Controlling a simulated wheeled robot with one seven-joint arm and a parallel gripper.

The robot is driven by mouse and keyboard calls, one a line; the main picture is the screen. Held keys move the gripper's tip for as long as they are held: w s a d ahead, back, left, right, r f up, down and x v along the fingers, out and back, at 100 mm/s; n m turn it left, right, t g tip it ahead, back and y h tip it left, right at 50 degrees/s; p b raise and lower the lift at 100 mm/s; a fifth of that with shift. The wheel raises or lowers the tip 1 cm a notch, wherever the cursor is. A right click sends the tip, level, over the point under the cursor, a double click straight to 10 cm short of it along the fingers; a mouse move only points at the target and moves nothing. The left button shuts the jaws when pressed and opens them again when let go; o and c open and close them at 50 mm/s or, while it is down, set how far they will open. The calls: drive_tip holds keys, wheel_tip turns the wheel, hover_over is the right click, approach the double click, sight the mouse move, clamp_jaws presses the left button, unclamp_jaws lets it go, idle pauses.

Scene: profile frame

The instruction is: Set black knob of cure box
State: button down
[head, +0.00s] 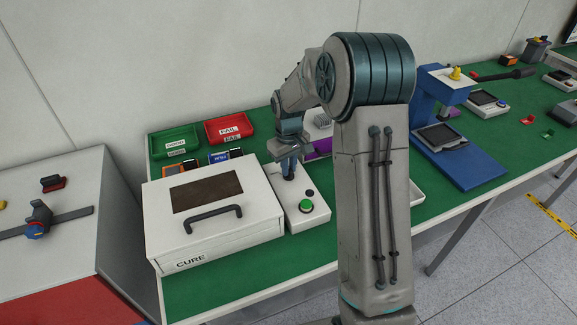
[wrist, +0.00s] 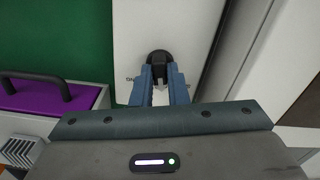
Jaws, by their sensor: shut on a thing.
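The white cure box (head: 265,225) stands on the green bench, with a dark window, a dark handle and the word CURE on its front. Its control panel (head: 318,217) is on the right side, with a green button (head: 306,206) and a small dark button near it. In the wrist view, the black knob (wrist: 159,58) sits on the white panel, with small lettering to its left. My gripper (wrist: 161,72) is shut on the black knob, one blue finger on each side. In the head view my gripper (head: 289,170) points down at the panel's far end and hides the knob.
A green tray (head: 174,142) and a red tray (head: 229,128) stand behind the cure box. A purple box (wrist: 55,97) with a black handle is close to my gripper. A blue press (head: 455,150) stands to the right. Green bench is bare in front.

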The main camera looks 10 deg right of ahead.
drive_tip(key=n, duration=0.5)
drive_tip(key=shift+r, duration=0.1)
drive_tip(key=shift+n, duration=0.3)
idle(0.4)
drive_tip(key=c, duration=1.4)
unclamp_jaws()
drive_tip(key=shift+c, duration=0.2)
wheel_tip(320, 180, up, 14)
